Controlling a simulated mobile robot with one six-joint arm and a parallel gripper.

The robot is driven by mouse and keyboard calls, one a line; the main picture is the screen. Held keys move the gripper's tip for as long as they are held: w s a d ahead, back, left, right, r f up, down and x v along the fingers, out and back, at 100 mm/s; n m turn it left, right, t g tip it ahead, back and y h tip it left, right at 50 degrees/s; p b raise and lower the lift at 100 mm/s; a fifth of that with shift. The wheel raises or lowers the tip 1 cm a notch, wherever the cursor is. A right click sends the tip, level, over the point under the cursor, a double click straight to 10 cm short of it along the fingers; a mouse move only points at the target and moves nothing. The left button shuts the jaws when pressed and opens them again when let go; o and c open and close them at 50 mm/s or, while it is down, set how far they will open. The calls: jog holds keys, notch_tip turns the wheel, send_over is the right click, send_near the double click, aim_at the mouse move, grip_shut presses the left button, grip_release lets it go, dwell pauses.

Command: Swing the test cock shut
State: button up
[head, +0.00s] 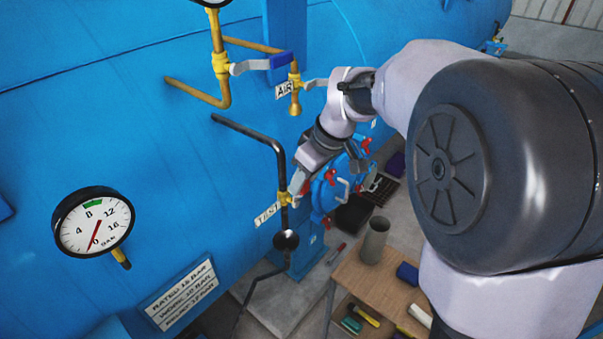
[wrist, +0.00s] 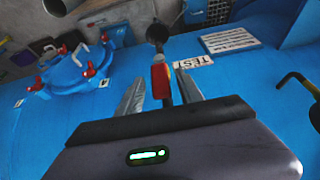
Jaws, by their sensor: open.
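The test cock (head: 283,198) is a small brass valve on a black pipe, beside the TEST label (head: 267,215) on the blue vessel. In the wrist view its red lever (wrist: 160,82) points toward me between the two fingers of my gripper (wrist: 161,92). The fingers are open, one on each side of the lever, with visible gaps. The TEST label (wrist: 193,62) also shows there, right of the lever. In the head view my gripper (head: 297,187) is at the valve and hides most of the lever.
A black funnel (head: 286,240) sits below the cock. The AIR valve (head: 294,85) with its lever is above. A red-handled hatch (head: 322,195) is behind my gripper. A wooden table (head: 352,283) with a grey cylinder (head: 375,240) stands below right. A pressure gauge (head: 94,222) is at left.

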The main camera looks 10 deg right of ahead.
jog(key=shift+s, duration=0.1)
jog(key=shift+c, duration=0.8)
grip_shut()
dwell(0.5)
